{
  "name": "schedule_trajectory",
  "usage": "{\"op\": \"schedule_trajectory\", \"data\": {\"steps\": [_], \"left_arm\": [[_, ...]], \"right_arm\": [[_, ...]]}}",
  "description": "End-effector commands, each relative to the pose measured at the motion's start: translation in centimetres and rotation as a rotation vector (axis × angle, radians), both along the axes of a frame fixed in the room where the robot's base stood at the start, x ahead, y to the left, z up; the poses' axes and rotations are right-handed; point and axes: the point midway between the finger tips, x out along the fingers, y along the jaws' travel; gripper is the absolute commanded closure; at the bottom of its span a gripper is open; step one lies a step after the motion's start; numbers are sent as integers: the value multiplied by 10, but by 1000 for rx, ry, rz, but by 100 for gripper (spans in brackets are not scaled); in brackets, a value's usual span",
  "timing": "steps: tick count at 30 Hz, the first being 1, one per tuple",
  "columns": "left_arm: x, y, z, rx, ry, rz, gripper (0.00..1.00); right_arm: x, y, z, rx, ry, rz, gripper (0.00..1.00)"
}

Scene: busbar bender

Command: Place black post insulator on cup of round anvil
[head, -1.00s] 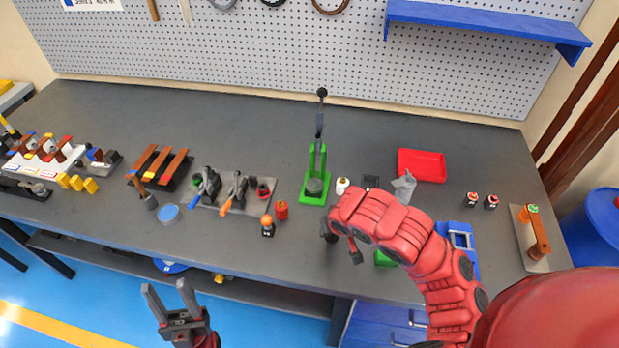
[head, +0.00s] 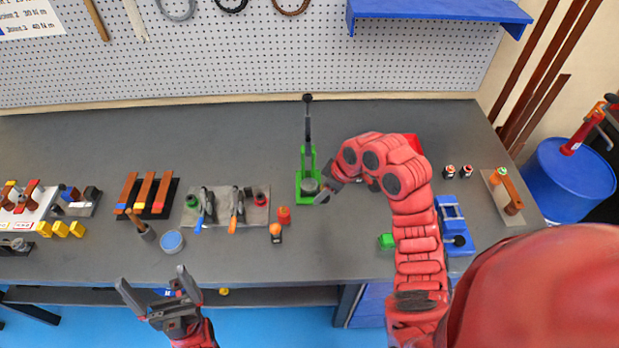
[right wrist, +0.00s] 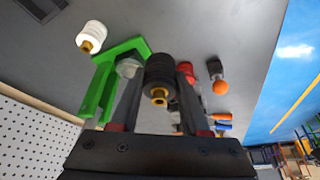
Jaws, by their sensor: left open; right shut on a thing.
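The black post insulator (right wrist: 159,72), ribbed with a brass end, is held between the fingers of my right gripper (right wrist: 157,88). In the head view my right gripper (head: 326,190) is just right of the green press (head: 299,190), and I cannot clearly make out the insulator there. The grey round anvil (head: 310,186) sits on the press base; it also shows in the right wrist view (right wrist: 129,67), beside the insulator. They look apart, but their height difference is unclear. The anvil's cup is not clearly visible. My left gripper (head: 160,297) is open and empty before the table's front edge.
A red insulator (head: 284,215) and an orange-topped piece (head: 276,232) stand left of the press. A white insulator (right wrist: 91,36) stands near it. The press lever (head: 308,125) rises upright behind. A blue fixture (head: 451,213) lies to the right.

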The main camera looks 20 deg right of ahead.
Motion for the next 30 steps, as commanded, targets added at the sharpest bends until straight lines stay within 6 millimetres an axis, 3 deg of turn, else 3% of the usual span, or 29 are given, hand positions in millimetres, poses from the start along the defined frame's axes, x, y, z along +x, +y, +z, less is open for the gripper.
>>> {"op": "schedule_trajectory", "data": {"steps": [7,10,18,24,30], "left_arm": [[0,0,-23,0,0,0,0],[0,0,-12,0,0,0,0],[0,0,-5,0,0,0,0],[0,0,14,0,0,0,0],[0,0,11,0,0,0,0]], "right_arm": [[67,10,-11,5,2,2,100],[79,10,-5,0,3,1,100],[90,11,-12,-1,2,-1,100],[88,11,-39,-2,8,0,100],[89,10,-45,-2,0,-2,100]]}}
